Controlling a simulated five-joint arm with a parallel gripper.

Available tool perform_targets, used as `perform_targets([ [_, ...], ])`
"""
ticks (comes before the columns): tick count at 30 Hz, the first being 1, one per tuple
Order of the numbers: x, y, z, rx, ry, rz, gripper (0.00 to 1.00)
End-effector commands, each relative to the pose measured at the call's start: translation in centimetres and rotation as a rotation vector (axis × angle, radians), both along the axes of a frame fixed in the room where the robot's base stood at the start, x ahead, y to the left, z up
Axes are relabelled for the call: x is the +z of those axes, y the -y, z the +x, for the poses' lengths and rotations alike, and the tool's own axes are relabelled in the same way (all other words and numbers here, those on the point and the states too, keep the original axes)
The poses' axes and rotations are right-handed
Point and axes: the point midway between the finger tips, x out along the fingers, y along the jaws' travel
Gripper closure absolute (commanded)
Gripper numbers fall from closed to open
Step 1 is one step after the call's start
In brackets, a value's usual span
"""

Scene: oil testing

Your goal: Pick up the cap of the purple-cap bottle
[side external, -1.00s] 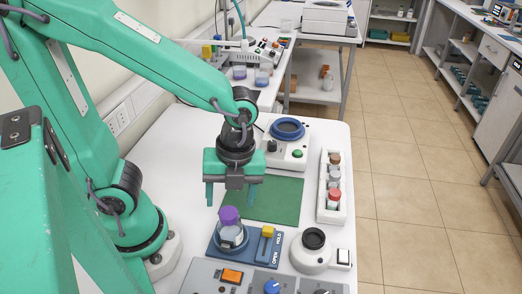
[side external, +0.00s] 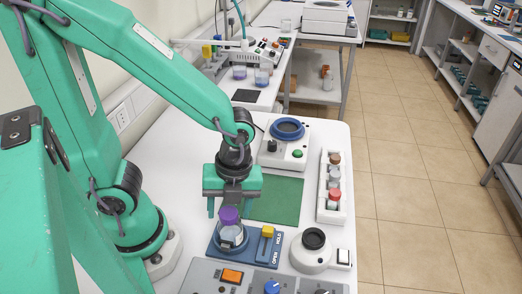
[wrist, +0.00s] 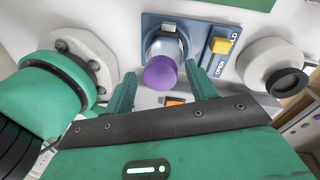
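The purple-cap bottle (side external: 231,234) is a clear bottle standing upright in a blue holder (side external: 262,250) with a yellow lever. Its purple cap (side external: 229,215) is on top. The cap also shows in the wrist view (wrist: 160,73), between my two green fingers and a little beyond their tips. My gripper (side external: 231,212) is open and empty, with its fingers spread wider than the cap. In the side view it is close above and behind the cap. I cannot tell exactly how far the fingertips are from the cap's height.
A yellow lever (side external: 267,232) marked OPEN and HOLD stands right of the bottle. A round white device (side external: 311,252) is further right. A rack of small bottles (side external: 331,187) is at the right edge. A green mat (side external: 276,199) lies clear behind. A control panel (side external: 205,275) is in front.

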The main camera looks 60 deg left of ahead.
Motion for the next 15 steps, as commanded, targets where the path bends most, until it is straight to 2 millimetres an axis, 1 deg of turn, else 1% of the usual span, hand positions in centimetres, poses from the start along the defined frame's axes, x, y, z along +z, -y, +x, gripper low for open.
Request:
perform_targets([
  [1, 0.01, 0.0, 0.01, 0.0, 0.0, 0.0, 0.54],
  [3, 0.02, 0.01, 0.01, 0.0, 0.0, 0.0, 0.68],
  [5, 0.02, 0.01, 0.01, 0.0, 0.0, 0.0, 0.8],
  [6, 0.02, 0.01, 0.01, 0.0, 0.0, 0.0, 0.84],
  [15, 0.03, 0.01, 0.02, 0.0, 0.001, 0.0, 0.85],
])
